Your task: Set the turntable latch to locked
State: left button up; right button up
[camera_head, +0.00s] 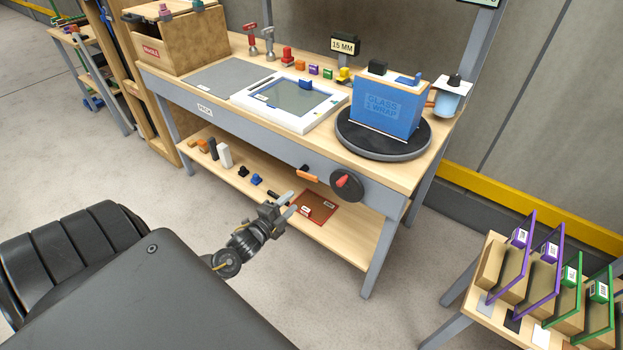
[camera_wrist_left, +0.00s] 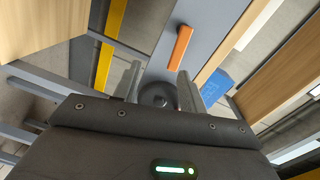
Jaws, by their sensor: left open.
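The turntable (camera_head: 410,148) is a dark round disc on the bench top at right, with a blue "GLASS 2 WRAP" box (camera_head: 385,105) standing on it. On the bench's grey front rail is a small orange handle with a black end (camera_head: 308,176), seemingly the latch. Right of it is a dark round wheel with a red knob (camera_head: 345,186). My left gripper (camera_head: 290,205) is open and empty, in front of the rail and below left of the orange handle. In the left wrist view the orange handle (camera_wrist_left: 180,47) lies ahead of the fingers (camera_wrist_left: 160,88), apart from them. My right gripper is not seen.
A white-framed panel (camera_head: 292,104), hammers and small coloured pieces occupy the bench top (camera_head: 235,60). The lower shelf (camera_head: 345,235) holds small items and a red mat (camera_head: 320,208). A rack with purple and green dividers (camera_head: 540,270) stands at right. Floor before the bench is clear.

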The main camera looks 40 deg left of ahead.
aim_at(310, 179)
pick_arm(q)
jog(key=shift+m+t+h, duration=0.3)
jog(key=shift+m+t, duration=0.1)
jog(key=w+r, duration=0.1)
jog(key=w, duration=0.2)
jog(key=w+r, duration=0.1)
jog(key=w, duration=0.7)
jog(key=shift+w+d+r, duration=0.1)
jog(key=shift+w+r, duration=0.1)
jog(key=shift+r, duration=0.2)
grip_shut()
